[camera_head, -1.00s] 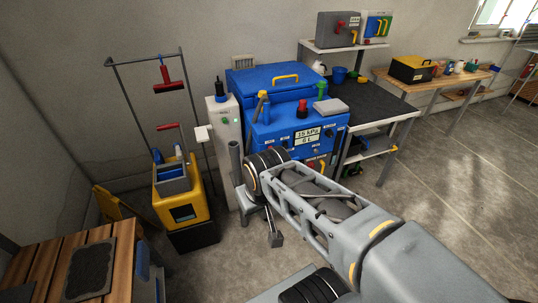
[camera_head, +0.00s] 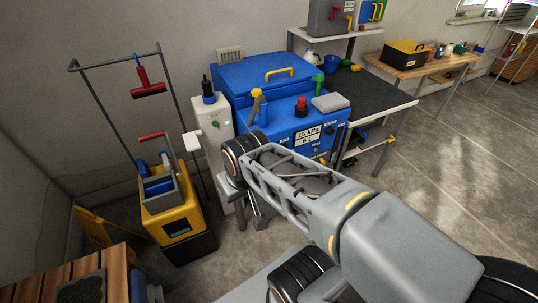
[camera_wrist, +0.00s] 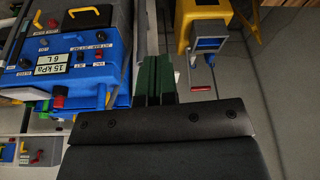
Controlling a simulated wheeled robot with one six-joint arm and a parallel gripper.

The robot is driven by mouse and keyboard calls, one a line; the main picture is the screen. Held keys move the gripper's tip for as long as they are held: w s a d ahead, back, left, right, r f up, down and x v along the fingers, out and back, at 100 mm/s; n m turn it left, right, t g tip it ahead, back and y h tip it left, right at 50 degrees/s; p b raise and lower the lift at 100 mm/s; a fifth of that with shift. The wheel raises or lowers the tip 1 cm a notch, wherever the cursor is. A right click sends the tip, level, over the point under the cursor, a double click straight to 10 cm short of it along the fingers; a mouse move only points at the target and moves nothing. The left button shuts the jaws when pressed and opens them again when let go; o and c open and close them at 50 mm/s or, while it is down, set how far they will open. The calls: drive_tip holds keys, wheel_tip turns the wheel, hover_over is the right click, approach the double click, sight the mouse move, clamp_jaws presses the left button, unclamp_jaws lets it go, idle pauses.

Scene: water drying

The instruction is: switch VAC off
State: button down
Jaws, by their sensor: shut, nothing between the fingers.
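The blue machine (camera_head: 290,128) stands against the wall and carries a labelled front panel with a "15 kPa 6 L" display (camera_wrist: 39,66). In the wrist view the panel looks turned over, and a small red switch (camera_wrist: 98,54) sits by the VAC label beside the JET label. In the head view my arm hides part of the panel, and the VAC switch cannot be made out. My gripper (camera_wrist: 153,82) shows as dark green fingers, shut and empty. It is beside the panel in the wrist picture, apart from the switch.
A grey-white cabinet (camera_head: 211,140) stands left of the machine. A yellow bucket cart (camera_head: 172,215) with a red handle is further left. A dark-topped bench (camera_head: 365,95) stands to the right. Open floor (camera_head: 460,165) lies at the right.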

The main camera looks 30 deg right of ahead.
drive_tip(key=w+d+f+n+t+h+b, duration=0.4)
drive_tip(key=w+d+f+n+t+b, duration=0.25)
drive_tip(key=w+d+f+b, duration=0.85)
drive_tip(key=s+d+f+n+t+y+b, duration=0.1)
drive_tip(key=s+d+f+n+t+b, duration=0.2)
drive_tip(key=d+f+n+t+b, duration=0.7)
wheel_tip(320, 180, down, 4)
drive_tip(key=b, duration=0.7)
drive_tip(key=shift+s+d+f, duration=0.15)
drive_tip(key=shift+s+d, duration=0.2)
drive_tip(key=shift+w, duration=0.15)
drive_tip(key=b+x, duration=0.2)
drive_tip(key=x, duration=1.1)
drive_tip(key=shift+w, duration=0.35)
drive_tip(key=shift+d, duration=0.1)
